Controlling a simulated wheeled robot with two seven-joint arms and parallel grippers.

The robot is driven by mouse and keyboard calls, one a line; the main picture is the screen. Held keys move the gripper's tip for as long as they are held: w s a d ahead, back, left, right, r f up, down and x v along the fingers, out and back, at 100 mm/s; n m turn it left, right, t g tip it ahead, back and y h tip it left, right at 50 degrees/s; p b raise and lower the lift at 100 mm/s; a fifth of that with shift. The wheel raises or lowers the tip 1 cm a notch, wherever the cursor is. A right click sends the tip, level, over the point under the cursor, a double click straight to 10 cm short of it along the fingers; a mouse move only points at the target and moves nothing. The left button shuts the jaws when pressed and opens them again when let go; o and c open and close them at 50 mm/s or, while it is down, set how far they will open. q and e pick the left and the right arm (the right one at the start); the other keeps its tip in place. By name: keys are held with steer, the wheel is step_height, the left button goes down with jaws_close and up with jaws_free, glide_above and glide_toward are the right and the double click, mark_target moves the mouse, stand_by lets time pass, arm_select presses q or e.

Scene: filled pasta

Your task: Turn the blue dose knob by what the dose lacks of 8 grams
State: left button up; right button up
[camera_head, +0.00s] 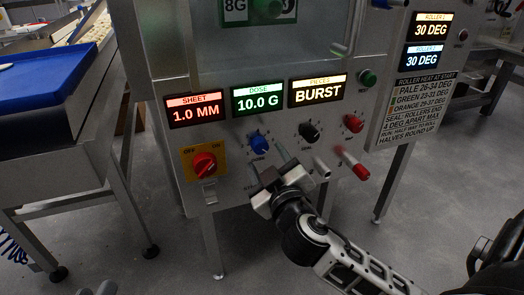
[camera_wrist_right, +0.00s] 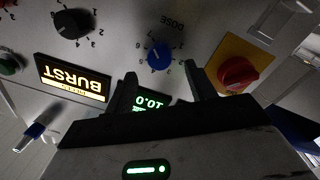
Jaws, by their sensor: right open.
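The blue dose knob (camera_head: 258,143) is on the sloping front panel, below the green dose display (camera_head: 258,98), which reads 10.0 G. In the right wrist view the knob (camera_wrist_right: 159,57) shows upside down with a pale pointer mark and a numbered scale around it. My right gripper (camera_head: 266,160) is open and empty, just below the knob in the head view. In the wrist view its two fingers (camera_wrist_right: 162,76) are spread to either side of the knob's line, with the knob beyond the tips, apparently untouched. My left gripper is not in view.
A red switch (camera_head: 204,163) on a yellow plate is left of the knob. A black knob (camera_head: 309,132) and red controls (camera_head: 353,123) are to its right. Displays read SHEET 1.0 MM (camera_head: 196,110) and BURST (camera_head: 318,91). A green 8G sign (camera_head: 260,10) is above.

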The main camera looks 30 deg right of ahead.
mark_target(260, 148)
steer(key=x, duration=0.2)
steer(key=shift+w+d, duration=0.15)
steer(key=shift+w, duration=0.25)
arm_select(q)
steer(key=shift+w+a+r+m+t, duration=0.1)
steer(key=shift+w+r+m+t, duration=0.25)
steer(key=shift+r, duration=0.2)
arm_select(e)
steer(key=shift+w+d, duration=0.2)
steer(key=shift+w, duration=0.5)
steer(key=c, duration=1)
steer(key=shift+o, duration=0.2)
